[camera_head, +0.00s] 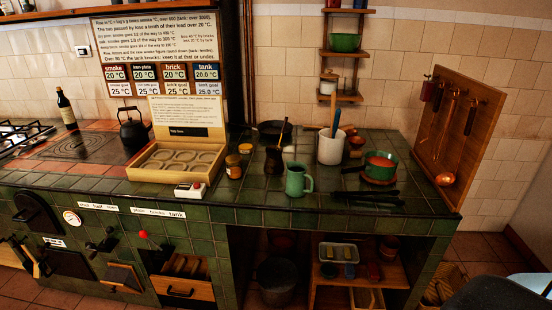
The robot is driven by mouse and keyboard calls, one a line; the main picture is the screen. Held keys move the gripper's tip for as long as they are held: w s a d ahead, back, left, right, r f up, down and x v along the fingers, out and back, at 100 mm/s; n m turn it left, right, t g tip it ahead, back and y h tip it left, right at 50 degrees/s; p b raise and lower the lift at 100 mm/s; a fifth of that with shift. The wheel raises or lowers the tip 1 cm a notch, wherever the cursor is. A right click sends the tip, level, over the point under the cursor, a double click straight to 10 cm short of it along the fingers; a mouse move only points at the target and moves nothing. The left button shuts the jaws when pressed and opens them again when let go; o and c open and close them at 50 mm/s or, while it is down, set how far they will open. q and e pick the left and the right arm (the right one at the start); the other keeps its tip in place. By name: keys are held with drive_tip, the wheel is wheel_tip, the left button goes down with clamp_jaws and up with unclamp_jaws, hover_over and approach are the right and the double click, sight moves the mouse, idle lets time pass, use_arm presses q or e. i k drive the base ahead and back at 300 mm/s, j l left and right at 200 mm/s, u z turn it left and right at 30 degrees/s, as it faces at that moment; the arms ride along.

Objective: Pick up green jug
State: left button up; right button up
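The green jug (298,180) stands upright on the green-tiled counter (330,212), right of the middle of the head view. Its handle points to the right. Nothing holds it, and its front is unobstructed. Neither of my grippers shows in this view, so I cannot see whether they are open or shut.
A dark pot with a stick (274,158) and a small jar (234,167) are left of the jug. A white crock (331,147) stands behind it. Dark flat tools (366,198) and a green pan (381,163) lie to the right. Bare tiles lie in front of the jug.

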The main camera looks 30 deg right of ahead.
sight(296, 185)
drive_tip(key=z, duration=0.25)
drive_tip(key=i+j+z, duration=0.25)
drive_tip(key=z, duration=0.15)
drive_tip(key=i+j+z, duration=0.25)
drive_tip(key=z, duration=0.2)
drive_tip(key=i+j, duration=0.15)
drive_tip(key=j, duration=0.2)
drive_tip(key=i+j+z, duration=0.1)
drive_tip(key=j, duration=0.3)
drive_tip(key=i+j, duration=0.2)
drive_tip(key=j, duration=0.15)
drive_tip(key=i+j, duration=0.15)
drive_tip(key=j, duration=0.25)
drive_tip(key=l+z, duration=0.05)
